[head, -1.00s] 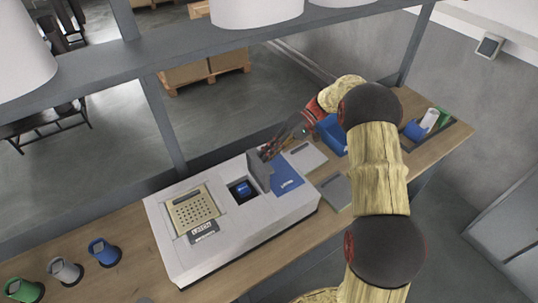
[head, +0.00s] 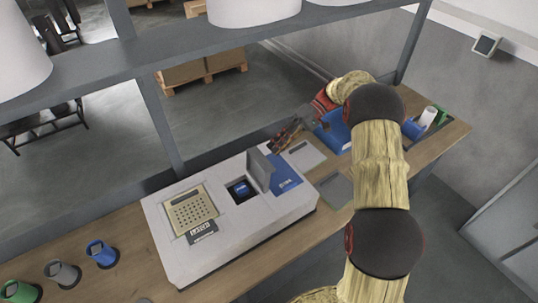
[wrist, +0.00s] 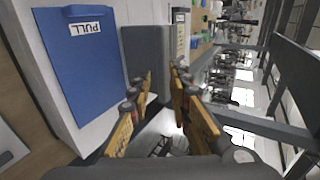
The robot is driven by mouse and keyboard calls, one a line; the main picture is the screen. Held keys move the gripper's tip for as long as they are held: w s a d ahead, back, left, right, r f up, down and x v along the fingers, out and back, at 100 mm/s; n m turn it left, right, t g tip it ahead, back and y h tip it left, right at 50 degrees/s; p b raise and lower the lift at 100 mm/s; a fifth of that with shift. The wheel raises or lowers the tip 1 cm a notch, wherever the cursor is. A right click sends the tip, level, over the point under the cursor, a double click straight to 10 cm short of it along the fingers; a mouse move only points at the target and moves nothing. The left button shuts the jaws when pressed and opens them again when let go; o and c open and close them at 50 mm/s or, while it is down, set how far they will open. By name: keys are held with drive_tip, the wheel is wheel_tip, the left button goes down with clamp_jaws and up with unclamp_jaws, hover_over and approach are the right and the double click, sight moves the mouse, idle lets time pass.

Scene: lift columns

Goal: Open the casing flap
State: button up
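The white casing (head: 225,232) stands on the wooden bench. Its grey flap (head: 261,168) stands upright beside a square opening in the casing's top, with a blue round part (head: 241,189) visible inside. A blue panel (head: 285,178) lies flat right of the flap; the wrist view shows PULL on the blue panel (wrist: 83,75). My gripper (head: 276,148) is behind the flap, near the casing's back edge. In the wrist view my gripper (wrist: 160,74) has its fingers apart with nothing between them, and the grey flap (wrist: 148,50) is just ahead. Contact cannot be told.
Blue, grey and green cups stand at the bench's left. Flat grey plates (head: 337,190) and a blue bin (head: 333,134) are to the right. A grey shelf beam (head: 200,55) crosses above.

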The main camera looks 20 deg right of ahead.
drive_tip(key=v, duration=0.6)
drive_tip(key=shift+r, duration=0.25)
drive_tip(key=shift+w, duration=0.1)
